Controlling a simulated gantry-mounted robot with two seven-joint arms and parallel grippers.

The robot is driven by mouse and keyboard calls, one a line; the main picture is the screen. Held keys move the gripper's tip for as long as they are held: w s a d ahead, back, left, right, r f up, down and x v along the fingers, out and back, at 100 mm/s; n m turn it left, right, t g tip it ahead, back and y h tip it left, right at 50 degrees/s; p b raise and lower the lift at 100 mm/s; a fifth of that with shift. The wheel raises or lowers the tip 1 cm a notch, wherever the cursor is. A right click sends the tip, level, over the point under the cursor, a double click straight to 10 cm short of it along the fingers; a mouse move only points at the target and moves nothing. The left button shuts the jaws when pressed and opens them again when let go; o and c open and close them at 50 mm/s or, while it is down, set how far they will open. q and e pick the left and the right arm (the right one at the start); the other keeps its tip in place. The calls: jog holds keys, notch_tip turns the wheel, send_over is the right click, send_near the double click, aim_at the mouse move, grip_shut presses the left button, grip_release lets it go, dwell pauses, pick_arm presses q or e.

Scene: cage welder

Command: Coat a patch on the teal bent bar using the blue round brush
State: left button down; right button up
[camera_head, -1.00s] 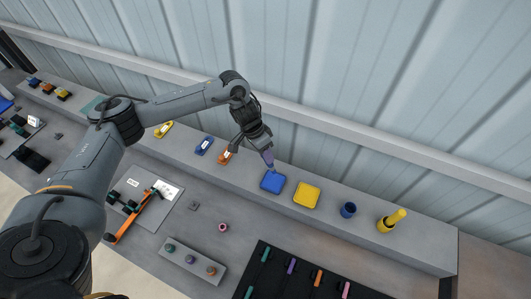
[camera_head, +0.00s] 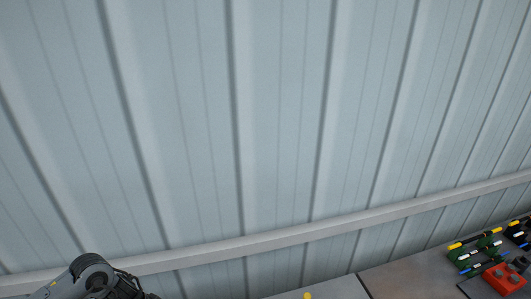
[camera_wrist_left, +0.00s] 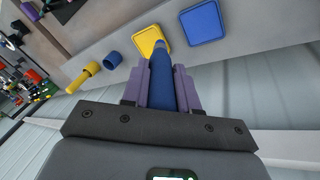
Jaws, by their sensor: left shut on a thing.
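In the left wrist view the purple fingers of my left gripper (camera_wrist_left: 162,72) are shut on the blue round brush (camera_wrist_left: 164,92). The brush points away from the gripper, and its greyish tip lies over the near edge of the yellow square tray (camera_wrist_left: 148,41) in the picture. I cannot tell whether they touch. In the head view only a part of my left arm shows at the bottom left, and its gripper is out of view there. The teal bent bar is not in sight in either current view. My right gripper is not in view.
A blue square tray (camera_wrist_left: 202,22) lies beside the yellow one on a grey ledge. A blue cup (camera_wrist_left: 112,60) and a yellow holder (camera_wrist_left: 80,80) stand farther left. The head view mostly shows the ribbed wall (camera_head: 280,120), with green racks (camera_head: 475,252) and a red block (camera_head: 505,280) at lower right.

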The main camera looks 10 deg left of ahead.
pick_arm(q)
jog(key=s+d+r+n+p, duration=0.1)
jog(key=s+d+r, duration=0.1)
jog(key=d, duration=0.3)
jog(key=s+d+r+n+p, duration=0.1)
jog(key=s+d+r+n, duration=0.1)
jog(key=d, duration=0.2)
jog(key=shift+d+r+t+y, duration=0.25)
jog(key=shift+d+t+y, duration=0.15)
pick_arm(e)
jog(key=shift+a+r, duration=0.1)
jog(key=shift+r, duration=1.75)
